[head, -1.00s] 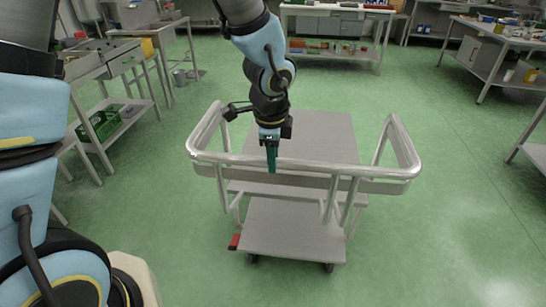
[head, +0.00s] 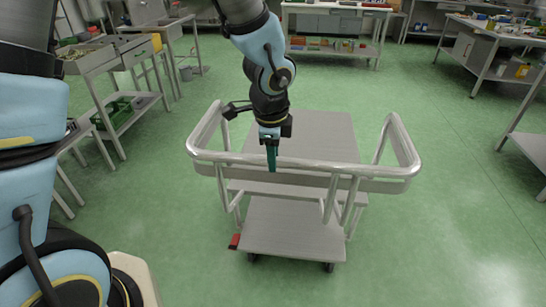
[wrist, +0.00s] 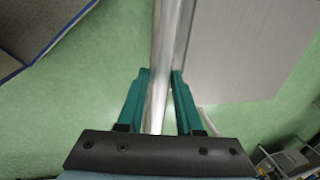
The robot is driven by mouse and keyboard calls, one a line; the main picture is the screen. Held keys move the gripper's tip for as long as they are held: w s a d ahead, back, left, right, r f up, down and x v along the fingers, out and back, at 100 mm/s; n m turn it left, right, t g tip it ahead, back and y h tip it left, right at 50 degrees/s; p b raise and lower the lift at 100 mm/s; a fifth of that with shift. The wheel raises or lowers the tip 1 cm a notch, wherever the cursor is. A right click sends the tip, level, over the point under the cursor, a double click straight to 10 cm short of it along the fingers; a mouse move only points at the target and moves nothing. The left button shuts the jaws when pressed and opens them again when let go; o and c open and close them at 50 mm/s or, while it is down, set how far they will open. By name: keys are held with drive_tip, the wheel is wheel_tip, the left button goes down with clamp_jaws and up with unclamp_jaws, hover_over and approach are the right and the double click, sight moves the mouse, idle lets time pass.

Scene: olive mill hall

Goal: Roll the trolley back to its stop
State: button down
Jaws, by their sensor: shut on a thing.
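The trolley (head: 290,222) stands in front of me on the green floor, a grey metal cart with a flat lower deck, a raised upper deck and a tubular rail handle (head: 330,166) across its near side. A small red piece (head: 234,241) sits at its lower left corner. My gripper (head: 271,158) is at the handle, left of its middle. In the wrist view its teal fingers (wrist: 160,95) lie on both sides of the handle bar (wrist: 165,60), shut on it. No stop for the trolley can be made out.
A steel bench with a shelf and green crate (head: 118,112) stands at the left. A table (head: 335,45) stands at the back and another bench (head: 490,52) at the right. The floor (head: 440,210) right of the trolley is clear.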

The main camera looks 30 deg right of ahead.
drive_tip(key=shift+s+a+f, duration=0.1)
drive_tip(key=shift+s+a, duration=0.05)
drive_tip(key=shift+s, duration=0.05)
drive_tip(key=c, duration=0.6)
unclamp_jaws()
drive_tip(key=shift+r, duration=0.6)
drive_tip(key=v, duration=0.9)
drive_tip(key=shift+s+r+p, duration=0.1)
drive_tip(key=shift+r+p, duration=0.3)
